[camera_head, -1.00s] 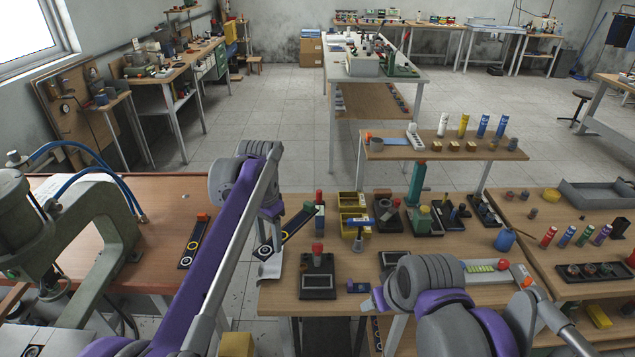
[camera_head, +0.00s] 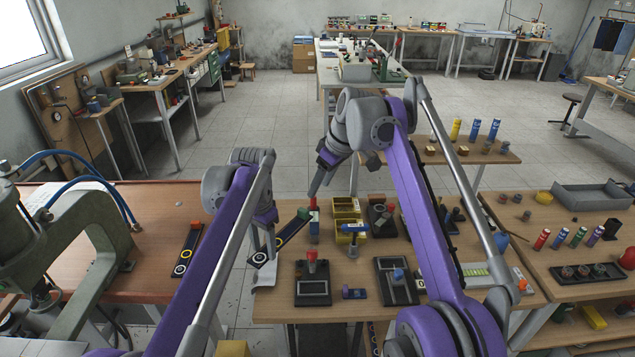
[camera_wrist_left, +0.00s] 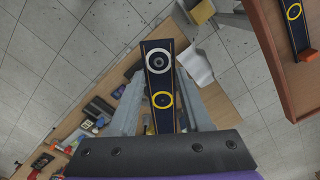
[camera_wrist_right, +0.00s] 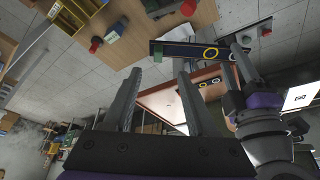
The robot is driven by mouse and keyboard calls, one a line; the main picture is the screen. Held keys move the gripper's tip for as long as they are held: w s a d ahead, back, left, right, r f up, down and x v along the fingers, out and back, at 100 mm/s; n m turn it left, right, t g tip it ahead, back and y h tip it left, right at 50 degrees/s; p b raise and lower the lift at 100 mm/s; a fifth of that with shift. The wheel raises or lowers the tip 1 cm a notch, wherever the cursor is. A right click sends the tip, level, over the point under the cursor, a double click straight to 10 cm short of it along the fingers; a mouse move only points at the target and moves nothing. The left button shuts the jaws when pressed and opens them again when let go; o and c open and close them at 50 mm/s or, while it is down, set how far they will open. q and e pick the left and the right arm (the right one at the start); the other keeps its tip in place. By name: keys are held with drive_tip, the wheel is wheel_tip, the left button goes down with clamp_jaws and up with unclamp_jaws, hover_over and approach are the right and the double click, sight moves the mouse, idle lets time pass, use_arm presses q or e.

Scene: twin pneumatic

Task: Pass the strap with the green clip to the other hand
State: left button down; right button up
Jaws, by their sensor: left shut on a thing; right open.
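A dark strap (camera_head: 289,232) with white and yellow rings at one end is held by my left gripper (camera_head: 268,238) off the bench's left edge. It slants up to the right, with its clip end, looking green, at the top. In the left wrist view the ringed end of the strap (camera_wrist_left: 158,75) shows between the fingers. In the right wrist view the strap (camera_wrist_right: 185,49) lies beyond the fingertips, apart from them. My right gripper (camera_wrist_right: 157,85) is open and empty. In the head view the right gripper (camera_head: 317,183) points down, above and right of the strap's clip end.
A second ringed strap with an orange clip (camera_head: 187,250) lies on the left table. A red-topped block (camera_head: 314,222), yellow bins (camera_head: 346,208) and black fixtures (camera_head: 313,288) stand on the bench near the strap. A green press (camera_head: 85,235) stands at far left.

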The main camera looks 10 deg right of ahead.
sight(303, 211)
drive_tip(key=shift+n, duration=0.4)
drive_tip(key=x, duration=0.8)
drive_tip(key=a+x, duration=0.1)
drive_tip(key=x, duration=0.4)
drive_tip(key=shift+w+r, duration=0.25)
drive_tip(key=shift+w, duration=0.05)
clamp_jaws()
use_arm(q)
drive_tip(key=shift+c, duration=1.3)
unclamp_jaws()
